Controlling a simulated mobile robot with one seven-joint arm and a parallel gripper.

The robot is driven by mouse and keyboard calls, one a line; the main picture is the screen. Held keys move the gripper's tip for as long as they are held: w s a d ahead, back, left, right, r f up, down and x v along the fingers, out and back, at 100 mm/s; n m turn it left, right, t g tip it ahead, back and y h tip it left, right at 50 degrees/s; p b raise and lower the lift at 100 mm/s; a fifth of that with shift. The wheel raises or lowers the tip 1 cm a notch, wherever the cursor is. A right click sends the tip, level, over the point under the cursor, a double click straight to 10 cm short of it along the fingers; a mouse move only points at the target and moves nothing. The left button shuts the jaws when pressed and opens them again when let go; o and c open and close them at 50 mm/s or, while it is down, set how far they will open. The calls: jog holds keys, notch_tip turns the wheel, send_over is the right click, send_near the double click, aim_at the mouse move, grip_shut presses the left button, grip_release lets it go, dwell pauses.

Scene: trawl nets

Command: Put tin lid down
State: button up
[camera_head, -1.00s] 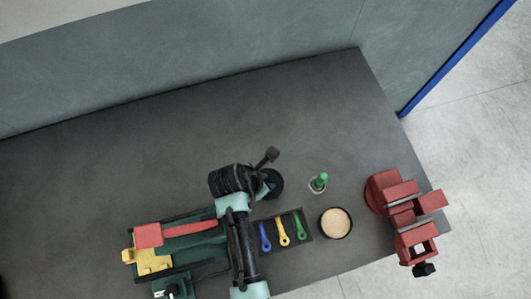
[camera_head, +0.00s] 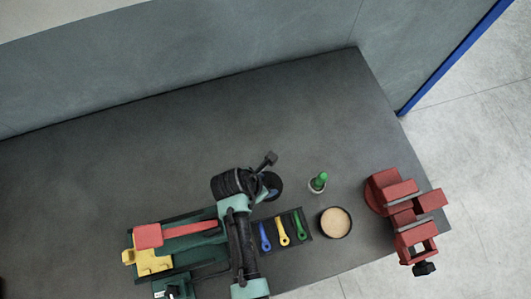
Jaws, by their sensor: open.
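A dark round piece with a bluish patch (camera_head: 273,187), which looks like the tin lid, shows just right of my black wrist. My gripper (camera_head: 262,179) is at this end of my arm, seen from above. It is open, but its fingers are mostly hidden by the wrist, and I cannot tell whether they touch the round piece. A round dark tin (camera_head: 348,232) with pale beige contents stands open to the right, apart from my gripper.
A black tray (camera_head: 304,219) holds blue, yellow and green tools. A green-topped bottle (camera_head: 319,182) stands above the tin. A red vise (camera_head: 404,212) sits at the right table edge. A green toolbox with red and yellow parts (camera_head: 150,262) is at left. The table's back is clear.

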jog(key=v, duration=1.2)
jog(key=w+a+r+m+t+y, duration=0.25)
jog(key=w+r+m+t, duration=0.5)
jog(key=w+r, duration=0.95)
jog(key=w+d+r+m+t+y, duration=0.1)
jog(key=w+r+m+t, duration=0.15)
jog(key=r, duration=0.65)
jog(key=w+d+r+m+t, duration=0.15)
jog(key=r+m, duration=0.25)
jog(key=r, duration=0.5)
notch_tip(320, 180, up, 17)
jog(key=s+d+m+t, duration=0.2)
jog(key=s+m+t, duration=0.1)
jog(key=m+t, duration=0.25)
jog(key=s+d+r+m+t, duration=0.1)
jog(key=s+r+m+t, duration=0.2)
jog(key=s+r, duration=0.2)
jog(key=s+d+r+m+t, duration=0.1)
jog(key=s+r+m+t, duration=0.2)
jog(key=r, duration=0.8)
jog(key=s+t, duration=0.1)
jog(key=s, duration=0.1)
jog(key=shift+s+d+r+m, duration=0.2)
jog(key=shift+s+d+m, duration=0.05)
jog(key=shift+s+m, duration=0.1)
